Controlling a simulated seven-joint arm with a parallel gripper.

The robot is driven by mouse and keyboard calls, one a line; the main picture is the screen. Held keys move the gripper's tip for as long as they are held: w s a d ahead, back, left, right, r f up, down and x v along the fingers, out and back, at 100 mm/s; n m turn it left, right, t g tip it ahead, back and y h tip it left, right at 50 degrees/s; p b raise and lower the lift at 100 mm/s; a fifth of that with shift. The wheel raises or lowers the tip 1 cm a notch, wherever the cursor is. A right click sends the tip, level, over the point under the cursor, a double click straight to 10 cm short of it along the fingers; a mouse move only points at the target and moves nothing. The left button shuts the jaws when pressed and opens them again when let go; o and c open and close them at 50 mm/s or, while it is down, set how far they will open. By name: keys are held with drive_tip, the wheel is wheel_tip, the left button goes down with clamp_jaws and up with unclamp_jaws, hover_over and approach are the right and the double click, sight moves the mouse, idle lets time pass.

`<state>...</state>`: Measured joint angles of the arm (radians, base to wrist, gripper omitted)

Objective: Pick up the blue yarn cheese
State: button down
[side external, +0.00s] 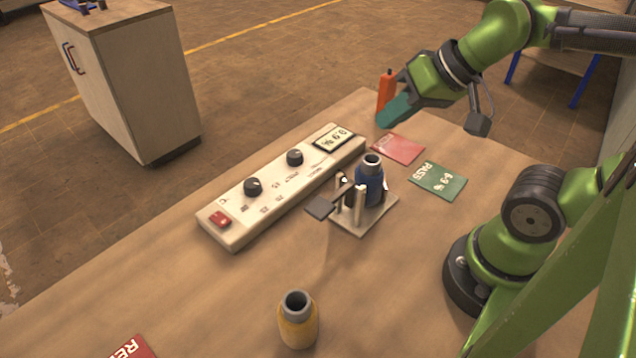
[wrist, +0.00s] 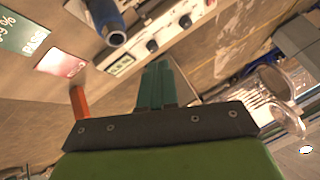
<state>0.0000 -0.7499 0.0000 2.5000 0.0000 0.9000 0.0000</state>
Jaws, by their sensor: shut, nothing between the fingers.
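The blue yarn cheese (side external: 370,186) stands upright on a small plate with metal posts (side external: 352,220) in the middle of the table; its grey core tube shows at the top. In the wrist view the blue yarn cheese (wrist: 104,18) is at the top, left of the fingers. My gripper (side external: 386,121) is at the far end of the table, beyond the blue cheese and apart from it. Its teal fingers (wrist: 157,68) are together with nothing between them.
An orange upright object (side external: 386,88) stands close beside my fingers. A white control panel (side external: 285,188) with knobs lies along the table's left. Red (side external: 398,148) and green (side external: 438,181) cards lie flat near the blue cheese. A yellow yarn cheese (side external: 298,322) stands at the front.

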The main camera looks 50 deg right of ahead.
drive_tip(key=c, duration=1.8)
unclamp_jaws()
drive_tip(key=o, duration=1.7)
drive_tip(key=shift+c, duration=0.2)
drive_tip(key=m+g+h, duration=0.1)
drive_tip(key=m+g, duration=0.1)
drive_tip(key=g, duration=0.2)
hover_over(371, 165)
drive_tip(key=f, duration=0.1)
drive_tip(key=w+d+r+m+g+h, duration=0.1)
drive_tip(key=w+d+r+m+g, duration=0.1)
drive_tip(key=d+m+g, duration=0.1)
drive_tip(key=f, duration=0.5)
drive_tip(key=a+f, duration=0.1)
drive_tip(key=f, duration=0.4)
drive_tip(key=s+f, duration=0.1)
drive_tip(key=f, duration=0.5)
drive_tip(key=shift+a+f, duration=0.1)
drive_tip(key=shift+a, duration=0.1)
drive_tip(key=shift+f, duration=0.5)
